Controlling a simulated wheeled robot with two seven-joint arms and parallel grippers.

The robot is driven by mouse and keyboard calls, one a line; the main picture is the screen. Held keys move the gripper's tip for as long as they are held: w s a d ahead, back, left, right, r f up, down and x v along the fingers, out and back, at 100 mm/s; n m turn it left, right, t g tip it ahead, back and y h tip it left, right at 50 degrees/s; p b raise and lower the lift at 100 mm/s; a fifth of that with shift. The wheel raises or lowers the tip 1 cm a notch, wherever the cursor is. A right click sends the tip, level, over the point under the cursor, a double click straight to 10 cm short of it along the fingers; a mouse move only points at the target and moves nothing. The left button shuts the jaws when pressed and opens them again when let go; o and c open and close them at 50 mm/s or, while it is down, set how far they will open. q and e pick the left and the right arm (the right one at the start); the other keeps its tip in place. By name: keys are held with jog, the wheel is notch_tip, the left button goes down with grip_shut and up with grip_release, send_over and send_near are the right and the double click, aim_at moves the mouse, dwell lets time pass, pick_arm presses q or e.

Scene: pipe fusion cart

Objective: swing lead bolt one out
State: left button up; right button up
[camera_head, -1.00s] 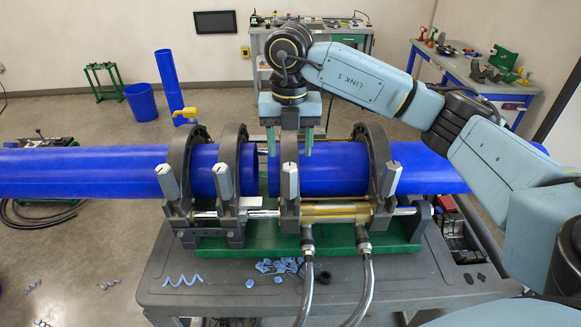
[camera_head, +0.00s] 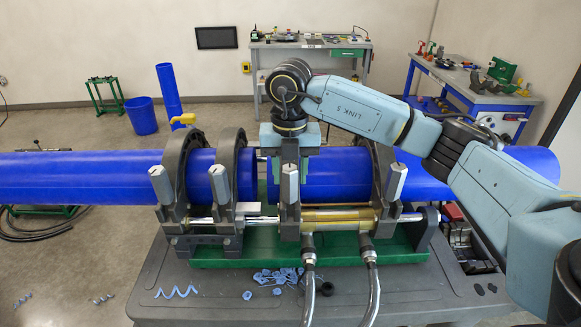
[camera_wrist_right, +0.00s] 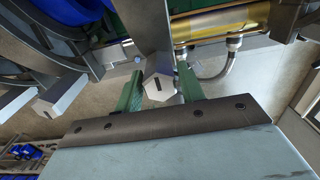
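Several grey bolts with pale caps stand upright along the front of the clamp rings; which one is lead bolt one is not marked. My right gripper (camera_head: 289,172) is at the third bolt from the left (camera_head: 289,184), pointing down. In the right wrist view, the bolt's pale cap (camera_wrist_right: 160,84) lies between the two green fingers of the gripper (camera_wrist_right: 161,90), with a gap showing at each side. The gripper is open. The other bolts (camera_head: 164,185), (camera_head: 220,183) and (camera_head: 393,183) are upright and untouched. My left gripper is out of view.
Blue pipes (camera_head: 80,178) lie through the clamp rings (camera_head: 236,150). Hoses (camera_head: 372,290) come off the front of the machine on the grey cart (camera_head: 215,300). Blue shavings (camera_head: 275,277) lie on the cart. Benches (camera_head: 465,85) stand behind.

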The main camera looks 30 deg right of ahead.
jog(key=c, duration=0.3)
jog(key=shift+s, duration=0.15)
jog(key=shift+s+a+f, duration=0.15)
jog(key=shift+s+a, duration=0.55)
jog(key=shift+s, duration=0.35)
jog(key=shift+s+a+f, duration=0.2)
jog(key=shift+s+a, duration=0.15)
jog(key=shift+s, duration=0.2)
jog(key=shift+s+a+f, duration=0.2)
jog(key=shift+s+a, duration=0.15)
jog(key=shift+s, duration=0.2)
